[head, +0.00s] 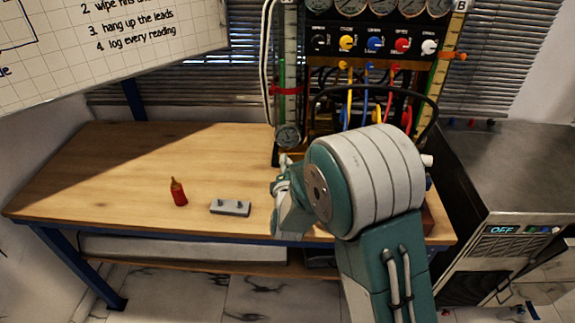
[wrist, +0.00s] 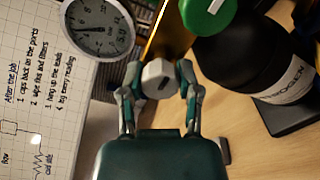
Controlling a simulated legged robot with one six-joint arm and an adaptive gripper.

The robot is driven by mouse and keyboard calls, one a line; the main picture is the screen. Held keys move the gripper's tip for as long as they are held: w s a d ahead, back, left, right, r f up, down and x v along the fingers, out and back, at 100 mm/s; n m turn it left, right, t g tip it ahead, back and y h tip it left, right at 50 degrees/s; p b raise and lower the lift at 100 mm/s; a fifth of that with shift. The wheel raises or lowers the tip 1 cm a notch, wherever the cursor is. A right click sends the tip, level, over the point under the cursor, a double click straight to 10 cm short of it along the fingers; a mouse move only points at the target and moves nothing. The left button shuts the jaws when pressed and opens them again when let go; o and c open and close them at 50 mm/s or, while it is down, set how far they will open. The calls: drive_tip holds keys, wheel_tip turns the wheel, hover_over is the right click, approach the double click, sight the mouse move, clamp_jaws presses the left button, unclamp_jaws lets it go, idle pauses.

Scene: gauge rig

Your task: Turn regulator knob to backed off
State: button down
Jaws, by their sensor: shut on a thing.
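The regulator knob (wrist: 158,78) is a pale grey, many-sided knob with a dark mark on its face. In the wrist view my gripper (wrist: 160,72) has one finger on each side of it and is shut on it. A round white-faced gauge (wrist: 98,27) with a dark needle sits up and left of the knob. A small gauge also shows in the head view (head: 289,135) at the rig's lower left, just above the end of my arm. My arm hides most of the knob area in the head view.
A black bottle (wrist: 275,55) with a green cap (wrist: 207,12) stands close to the right in the wrist view. The wooden bench (head: 110,160) holds a red bottle (head: 179,192) and a grey block (head: 230,207). The gauge rig (head: 375,50) has coloured knobs and hoses.

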drive_tip(key=shift+s+f, duration=0.1)
drive_tip(key=shift+f, duration=0.25)
drive_tip(key=shift+c, duration=2.1)
unclamp_jaws()
drive_tip(key=shift+a, duration=0.1)
drive_tip(key=shift+o, duration=0.6)
drive_tip(key=shift+a+r, duration=0.1)
drive_tip(key=s, duration=1.1)
drive_tip(key=shift+s+d, duration=0.2)
drive_tip(key=shift+s, duration=0.15)
